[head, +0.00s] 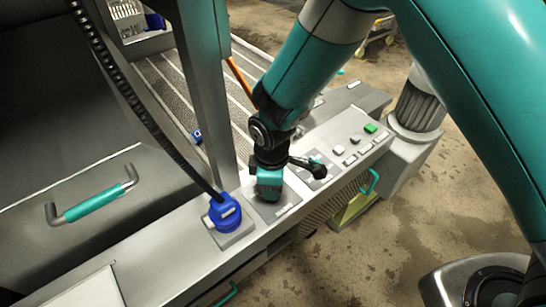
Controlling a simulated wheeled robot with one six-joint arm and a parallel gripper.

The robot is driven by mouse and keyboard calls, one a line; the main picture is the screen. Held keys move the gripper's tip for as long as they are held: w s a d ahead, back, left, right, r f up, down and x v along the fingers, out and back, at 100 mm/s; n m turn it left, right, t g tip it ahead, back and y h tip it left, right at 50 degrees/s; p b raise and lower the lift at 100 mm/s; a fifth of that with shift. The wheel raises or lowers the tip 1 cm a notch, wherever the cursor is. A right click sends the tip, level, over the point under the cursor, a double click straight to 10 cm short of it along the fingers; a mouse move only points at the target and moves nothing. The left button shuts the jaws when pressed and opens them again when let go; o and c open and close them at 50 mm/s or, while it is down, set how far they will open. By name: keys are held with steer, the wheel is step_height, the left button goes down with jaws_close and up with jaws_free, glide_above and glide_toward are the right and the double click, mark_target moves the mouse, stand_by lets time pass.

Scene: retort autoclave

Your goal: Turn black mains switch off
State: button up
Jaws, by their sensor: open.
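My gripper (268,184) points down at the grey control ledge (165,243), over a square plate (283,211). Its teal end shows, but its fingertips are largely hidden by its own body and wrist. It is open, and I cannot see whether it touches anything. A black knobbed piece (307,164) sticks out just right of my wrist, above a second plate. I cannot tell whether it is the black mains switch or a part of my wrist. No other clear black switch shows; the area under my gripper is hidden.
A blue plug (225,212) with a black coiled cable (125,88) stands left of my gripper. A green button (370,128) and several pale buttons lie to the right. A teal-gripped door handle (92,201) is at the left. A grey post (207,90) rises behind the ledge.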

step_height(320, 180, up, 16)
steer(key=b, duration=0.1)
steer(key=shift+d+r, duration=0.1)
steer(key=shift+r, duration=0.05)
stand_by(0.4)
steer(key=s+d+r+m+y, duration=0.2)
steer(key=s+d+r+m, duration=0.2)
steer(key=s+d, duration=0.2)
steer(key=s+d+r+m+y, duration=0.2)
steer(key=s+d+r+m, duration=0.3)
steer(key=s, duration=0.5)
steer(key=shift+s+d+r, duration=0.2)
steer(key=shift+d+r, duration=0.05)
steer(key=shift+d, duration=0.2)
